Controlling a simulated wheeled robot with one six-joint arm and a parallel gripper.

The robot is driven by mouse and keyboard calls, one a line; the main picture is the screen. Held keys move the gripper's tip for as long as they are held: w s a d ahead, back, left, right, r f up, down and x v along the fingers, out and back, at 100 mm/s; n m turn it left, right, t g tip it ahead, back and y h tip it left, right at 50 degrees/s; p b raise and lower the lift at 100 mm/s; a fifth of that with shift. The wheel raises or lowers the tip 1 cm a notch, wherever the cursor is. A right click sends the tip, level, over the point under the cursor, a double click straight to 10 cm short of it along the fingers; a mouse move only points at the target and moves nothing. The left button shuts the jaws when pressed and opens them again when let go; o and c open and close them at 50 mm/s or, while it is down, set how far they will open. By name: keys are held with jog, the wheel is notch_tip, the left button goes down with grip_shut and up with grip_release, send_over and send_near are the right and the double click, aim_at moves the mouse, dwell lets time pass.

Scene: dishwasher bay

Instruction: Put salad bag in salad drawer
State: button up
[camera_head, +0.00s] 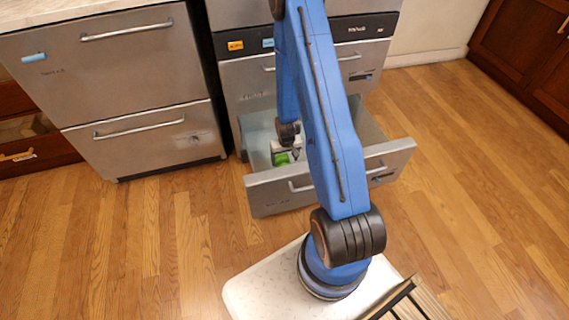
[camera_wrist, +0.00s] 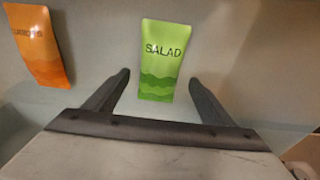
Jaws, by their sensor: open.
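The green salad bag (camera_wrist: 161,60), marked SALAD, shows upright in the wrist view, between and beyond my two fingertips. In the head view a green patch of it (camera_head: 282,158) shows inside the open lower drawer (camera_head: 280,197) of the middle appliance. My gripper (camera_wrist: 160,78) is open, with one finger on each side of the bag's lower part in the picture. It reaches down into that drawer in the head view (camera_head: 291,150). I cannot tell whether the fingers touch the bag. My arm hides part of the drawer.
An orange bag (camera_wrist: 40,45) lies left of the salad bag in the wrist view. A closed two-drawer steel unit (camera_head: 120,85) stands at left. The drawer above the open one (camera_head: 250,80) is closed. Wooden floor (camera_head: 460,150) at right is clear; dark cabinets (camera_head: 525,60) stand beyond.

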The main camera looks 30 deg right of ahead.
jog(key=s+a+r+n, duration=0.1)
jog(key=s+a+r, duration=0.15)
jog(key=r, duration=1.05)
jog(key=s+a+r+t, duration=0.1)
jog(key=s+a+r, duration=0.15)
jog(key=r, duration=0.95)
jog(key=s+a+r+n, duration=0.1)
jog(key=a+r, duration=0.3)
jog(key=r, duration=0.9)
jog(key=s+a+r+t, duration=0.1)
jog(key=s+a+r, duration=0.2)
jog(key=s+r, duration=0.5)
jog(key=s+a+r+n+t, duration=0.1)
jog(key=s+a+r, duration=0.2)
jog(key=s+r, duration=0.5)
jog(key=s, duration=0.7)
jog(key=shift+s+a, duration=0.2)
jog(key=shift+a, duration=0.1)
jog(key=shift+c, duration=0.2)
